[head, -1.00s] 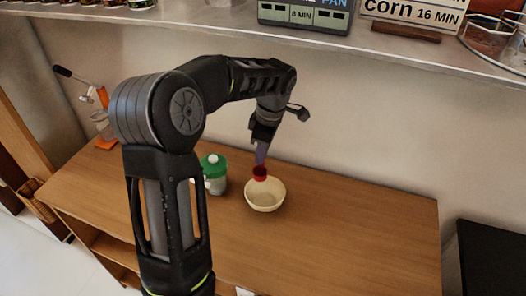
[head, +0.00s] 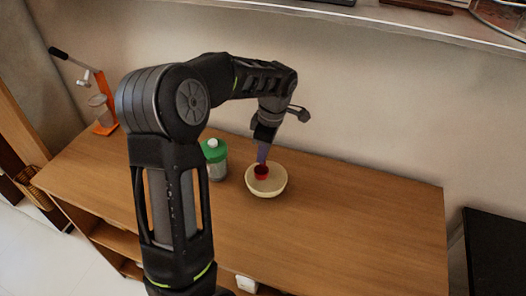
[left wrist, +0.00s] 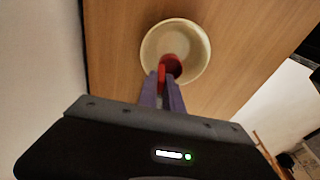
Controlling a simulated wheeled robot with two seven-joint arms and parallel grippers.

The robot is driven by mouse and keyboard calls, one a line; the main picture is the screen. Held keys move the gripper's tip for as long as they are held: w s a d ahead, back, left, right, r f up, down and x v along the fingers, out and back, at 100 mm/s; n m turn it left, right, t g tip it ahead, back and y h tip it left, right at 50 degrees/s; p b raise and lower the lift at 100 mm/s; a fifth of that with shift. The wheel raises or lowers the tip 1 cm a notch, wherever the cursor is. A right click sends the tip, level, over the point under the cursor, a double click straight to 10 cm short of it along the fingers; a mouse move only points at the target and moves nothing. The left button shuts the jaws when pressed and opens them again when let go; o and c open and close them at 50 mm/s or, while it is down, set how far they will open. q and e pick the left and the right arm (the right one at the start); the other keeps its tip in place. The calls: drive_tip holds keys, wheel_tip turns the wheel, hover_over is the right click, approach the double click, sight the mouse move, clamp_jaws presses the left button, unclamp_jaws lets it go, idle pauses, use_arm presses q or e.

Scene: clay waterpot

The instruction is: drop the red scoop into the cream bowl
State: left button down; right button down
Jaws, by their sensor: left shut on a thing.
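My left gripper (head: 262,160) points down over the bowl and is shut on the red scoop (head: 261,173). In the left wrist view the scoop (left wrist: 172,66) is between the purple fingertips (left wrist: 162,85) and overlaps the bowl's opening. I cannot tell whether the scoop touches the bowl. My right gripper is not in view.
An orange device with a lever (head: 104,115) is at the table's far left. A shelf (head: 400,28) overhangs at the back. The table right of the bowl is clear.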

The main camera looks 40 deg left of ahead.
use_arm(q)
drive_tip(key=c, duration=1.4)
unclamp_jaws()
drive_tip(key=shift+c, duration=0.2)
drive_tip(key=shift+r, duration=0.15)
wheel_tip(320, 180, up, 8)
drive_tip(key=d+b, duration=0.1)
drive_tip(key=shift+w+f, duration=0.2)
drive_tip(key=shift+f, duration=0.05)
drive_tip(key=shift+f, duration=0.1)
